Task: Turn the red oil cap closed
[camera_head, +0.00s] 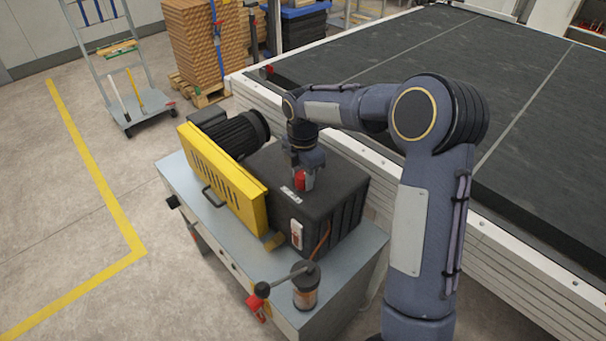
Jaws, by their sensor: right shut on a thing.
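The red oil cap (300,180) is on top of the black pump housing (330,200), near its front-left edge. My right gripper (303,174) comes down on it from above and is shut on it. The fingers hide part of the cap, and I cannot tell how far the cap is turned. My left gripper is not in view.
A yellow guard (222,175) and a dark ribbed motor (240,132) stand left of the housing on a grey cabinet (220,232). A large dark-topped table (400,60) lies behind.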

